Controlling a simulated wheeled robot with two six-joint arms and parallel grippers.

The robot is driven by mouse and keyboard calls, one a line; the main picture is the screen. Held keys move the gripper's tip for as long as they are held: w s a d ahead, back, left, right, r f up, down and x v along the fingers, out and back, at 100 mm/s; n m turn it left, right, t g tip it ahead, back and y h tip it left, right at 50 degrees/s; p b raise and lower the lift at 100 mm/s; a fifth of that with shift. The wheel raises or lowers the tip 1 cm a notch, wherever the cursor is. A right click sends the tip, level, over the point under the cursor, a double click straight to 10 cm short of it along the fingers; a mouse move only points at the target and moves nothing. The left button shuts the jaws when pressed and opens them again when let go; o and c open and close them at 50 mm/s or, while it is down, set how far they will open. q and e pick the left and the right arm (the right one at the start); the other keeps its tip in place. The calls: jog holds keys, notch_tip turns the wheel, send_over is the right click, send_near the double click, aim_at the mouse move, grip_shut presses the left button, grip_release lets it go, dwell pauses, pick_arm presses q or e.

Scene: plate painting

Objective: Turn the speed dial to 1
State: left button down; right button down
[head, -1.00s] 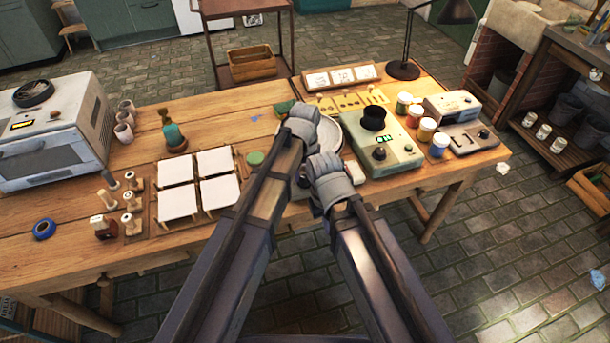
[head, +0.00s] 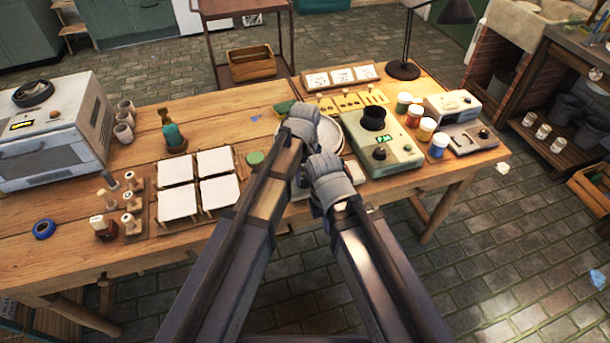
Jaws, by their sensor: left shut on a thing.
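My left gripper (head: 303,117) is over a round pale wheel or plate (head: 338,141) at the front middle of the bench. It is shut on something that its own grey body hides. My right gripper (head: 327,172) is just below and right of it, near the front edge of a low unit under the wheel; its fingertips are hidden. I cannot make out a dial there. A pale green box (head: 398,158) to the right has a lit green display and a dark knob (head: 379,153). I cannot read a speed marking on it.
Several paint jars (head: 426,130) and a grey device (head: 462,118) stand to the right. A black lamp (head: 403,70) stands behind.

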aim_at(304, 179)
dwell(0.4)
pick_arm(q)
jog(key=shift+c, duration=2.1)
grip_release()
notch_tip(304, 179, up, 8)
jog(key=p, duration=0.8)
jog(key=shift+f, duration=0.1)
jog(key=shift+a, duration=0.1)
